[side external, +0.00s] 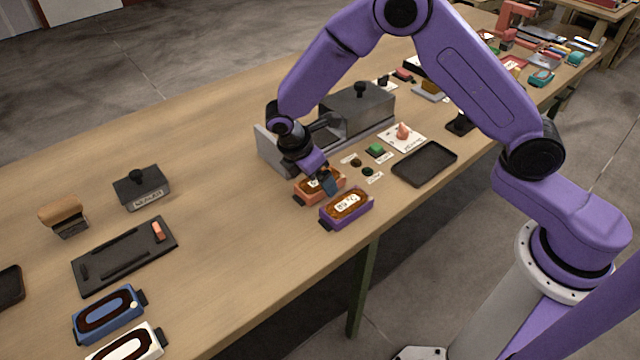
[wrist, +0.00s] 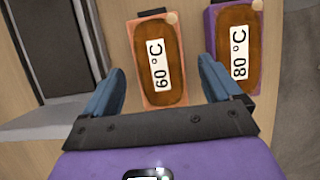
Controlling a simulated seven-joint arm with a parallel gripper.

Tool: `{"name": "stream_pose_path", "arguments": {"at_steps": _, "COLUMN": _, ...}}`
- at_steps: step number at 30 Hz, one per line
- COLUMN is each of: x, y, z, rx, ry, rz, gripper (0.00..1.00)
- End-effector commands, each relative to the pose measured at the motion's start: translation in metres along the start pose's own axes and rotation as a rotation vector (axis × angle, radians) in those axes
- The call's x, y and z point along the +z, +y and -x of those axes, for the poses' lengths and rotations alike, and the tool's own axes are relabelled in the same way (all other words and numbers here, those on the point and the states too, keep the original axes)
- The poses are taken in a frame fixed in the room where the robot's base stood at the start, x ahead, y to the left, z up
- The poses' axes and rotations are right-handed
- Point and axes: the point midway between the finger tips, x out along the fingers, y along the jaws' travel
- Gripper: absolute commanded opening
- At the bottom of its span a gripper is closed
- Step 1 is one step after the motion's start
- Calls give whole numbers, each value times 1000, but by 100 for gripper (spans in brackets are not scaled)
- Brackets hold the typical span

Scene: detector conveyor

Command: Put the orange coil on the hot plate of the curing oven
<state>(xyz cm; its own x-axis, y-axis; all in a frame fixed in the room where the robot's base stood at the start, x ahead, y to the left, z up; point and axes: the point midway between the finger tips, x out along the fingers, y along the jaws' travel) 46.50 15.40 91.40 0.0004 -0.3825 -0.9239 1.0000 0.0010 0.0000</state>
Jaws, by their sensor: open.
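The orange coil (side external: 306,195) lies on the wooden table with a label reading 60 °C; in the wrist view its orange rim and brown centre (wrist: 172,82) show between the fingers. My gripper (side external: 328,184) is open just above the coil and partly hides it in the side view. In the wrist view my gripper (wrist: 175,88) has one finger on each side of the coil's near part. The curing oven (side external: 358,108) is a grey box with a black knob behind my gripper. Its hot plate cannot be made out clearly; my wrist hides part of that area.
A purple coil (side external: 347,207) marked 80 °C lies close beside the orange one, also in the wrist view (wrist: 236,44). A black tray (side external: 425,164) and small buttons are to the right. Blue (side external: 108,314) and white (side external: 128,346) coils lie at lower left. Table between is clear.

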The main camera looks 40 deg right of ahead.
Motion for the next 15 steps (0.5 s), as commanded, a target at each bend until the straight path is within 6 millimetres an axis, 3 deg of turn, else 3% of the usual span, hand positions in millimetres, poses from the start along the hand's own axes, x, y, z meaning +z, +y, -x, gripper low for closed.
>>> {"name": "stream_pose_path", "arguments": {"at_steps": 4, "x": 0, "y": 0, "z": -17, "rx": -2, "ry": -1, "rz": 1, "gripper": 92}}
{"name": "stream_pose_path", "arguments": {"at_steps": 13, "x": 0, "y": 0, "z": -20, "rx": 0, "ry": 1, "rz": 0, "gripper": 92}}
{"name": "stream_pose_path", "arguments": {"at_steps": 15, "x": 0, "y": 0, "z": -20, "rx": 0, "ry": 1, "rz": 0, "gripper": 69}}
